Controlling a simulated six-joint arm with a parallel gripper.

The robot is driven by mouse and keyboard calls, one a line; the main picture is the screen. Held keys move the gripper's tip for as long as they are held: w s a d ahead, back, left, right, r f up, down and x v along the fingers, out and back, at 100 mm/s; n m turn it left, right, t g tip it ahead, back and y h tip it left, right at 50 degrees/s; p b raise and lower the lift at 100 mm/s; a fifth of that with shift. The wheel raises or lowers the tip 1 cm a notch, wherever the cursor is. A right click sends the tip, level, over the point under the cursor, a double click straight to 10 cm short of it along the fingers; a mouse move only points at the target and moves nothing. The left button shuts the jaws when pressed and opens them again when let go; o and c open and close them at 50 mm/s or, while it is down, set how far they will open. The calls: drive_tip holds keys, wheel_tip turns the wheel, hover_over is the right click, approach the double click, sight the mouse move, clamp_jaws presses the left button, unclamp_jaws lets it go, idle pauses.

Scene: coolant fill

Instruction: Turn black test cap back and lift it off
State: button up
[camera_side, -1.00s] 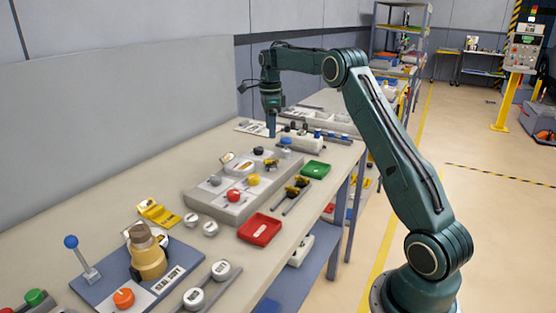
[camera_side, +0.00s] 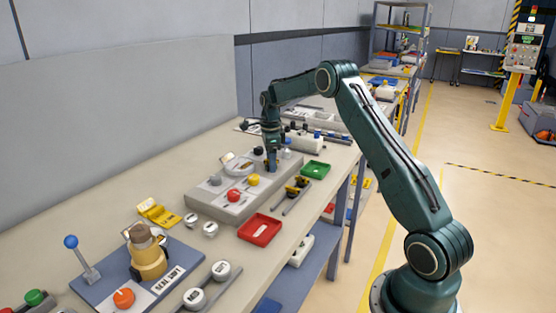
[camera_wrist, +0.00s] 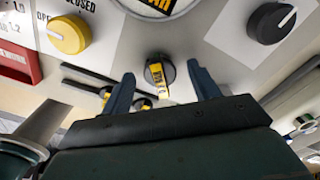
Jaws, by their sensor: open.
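In the wrist view a small black round cap with a yellow label (camera_wrist: 158,72) sits on the grey panel, between the fingertips of my gripper (camera_wrist: 161,77). I take it to be the black test cap. My fingers are apart, one on each side of it, with a gap on both sides. I cannot tell how far the tips are above the panel. In the side view my gripper (camera_side: 271,168) points straight down over the grey fixture (camera_side: 230,203) and hides the cap.
A yellow knob (camera_wrist: 68,35) and a black knob with a white line (camera_wrist: 270,22) stand on either side. A red knob (camera_side: 234,196) is on the same fixture. A red tray (camera_side: 259,230) and a green tray (camera_side: 315,169) lie along the bench's front.

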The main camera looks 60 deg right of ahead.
drive_tip(key=shift+f, duration=0.25)
drive_tip(key=shift+c, duration=0.4)
drive_tip(key=c, duration=1)
drive_tip(key=shift+o, duration=1)
drive_tip(key=shift+n, duration=1.6)
drive_tip(key=shift+n, duration=1.6)
